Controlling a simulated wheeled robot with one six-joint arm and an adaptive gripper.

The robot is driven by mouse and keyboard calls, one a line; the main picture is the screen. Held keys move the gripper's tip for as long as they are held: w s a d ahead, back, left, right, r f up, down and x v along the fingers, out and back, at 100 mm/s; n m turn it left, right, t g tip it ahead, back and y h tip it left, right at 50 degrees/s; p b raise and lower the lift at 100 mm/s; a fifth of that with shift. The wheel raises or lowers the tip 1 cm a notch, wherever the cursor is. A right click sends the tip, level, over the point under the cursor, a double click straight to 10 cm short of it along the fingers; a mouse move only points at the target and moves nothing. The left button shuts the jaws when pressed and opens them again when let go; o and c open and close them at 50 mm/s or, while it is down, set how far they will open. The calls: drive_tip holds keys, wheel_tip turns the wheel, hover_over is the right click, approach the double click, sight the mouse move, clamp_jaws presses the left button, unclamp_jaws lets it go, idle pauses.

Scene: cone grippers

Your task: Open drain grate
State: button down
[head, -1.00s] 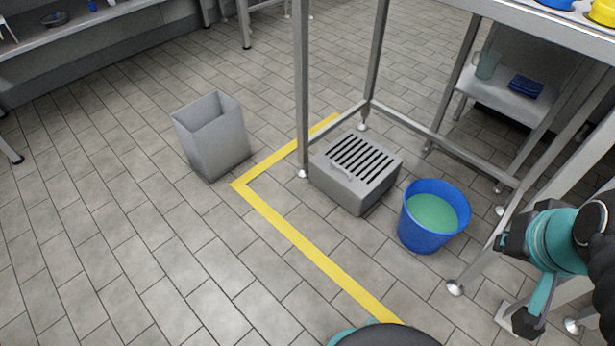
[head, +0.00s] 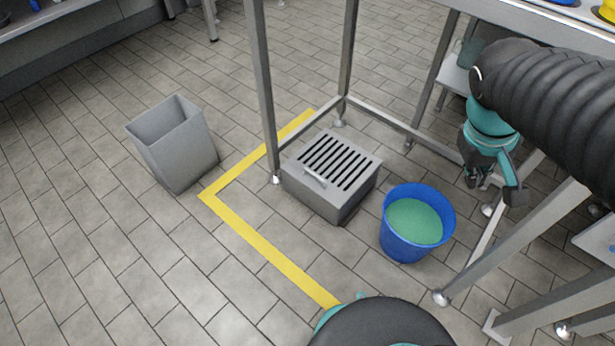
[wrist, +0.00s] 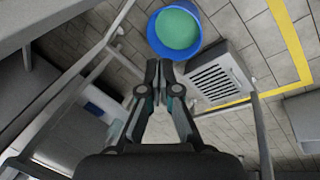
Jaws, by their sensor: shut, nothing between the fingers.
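The drain grate (head: 345,153) is a slatted plate with dark slots on top of a grey box (head: 312,196) on the floor. It lies flat and has a small light handle (head: 314,178) along its front edge. In the wrist view the grate (wrist: 212,82) is right of the fingers. My gripper (head: 471,183) is shut and empty, to the right of the box and apart from it, near the bench frame. In the wrist view my gripper's fingertips (wrist: 159,68) are together, below the bucket in the picture.
A blue bucket (head: 388,225) of green liquid stands on the floor right of the box. Metal bench legs (head: 262,90) stand beside the box. A grey open bin (head: 180,160) stands at left. Yellow tape (head: 262,246) marks the floor, and the left foreground is clear.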

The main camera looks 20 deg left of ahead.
drive_tip(key=w+a+f+n+g+h+b, duration=0.1)
drive_tip(key=w+a+f+n+h, duration=0.3)
drive_tip(key=w, duration=0.4)
drive_tip(key=n+t+h+b, duration=0.4)
drive_tip(key=n+t+h, duration=0.2)
drive_tip(key=n+t, duration=0.75)
hover_over(305, 185)
drive_tip(key=s+d, duration=0.2)
drive_tip(key=d, duration=0.4)
wheel_tip(305, 185, down, 31)
drive_tip(key=n+g, duration=0.2)
drive_tip(key=g, duration=0.1)
drive_tip(key=s+a+f+n+t+y+b, duration=0.1)
drive_tip(key=s+a+f+n+t+y, duration=0.3)
drive_tip(key=f, duration=0.3)
drive_tip(key=s+a+f+n+t+y, duration=0.1)
drive_tip(key=s+a+f+n+t, duration=0.2)
drive_tip(key=a+f, duration=0.4)
drive_tip(key=shift+n, duration=0.25)
drive_tip(key=x, duration=0.7)
drive_tip(key=d+f+x, duration=0.1)
drive_tip(key=x, duration=0.2)
drive_tip(key=shift+d+b, duration=0.15)
drive_tip(key=shift+b, duration=0.15)
drive_tip(key=shift+r, duration=0.15)
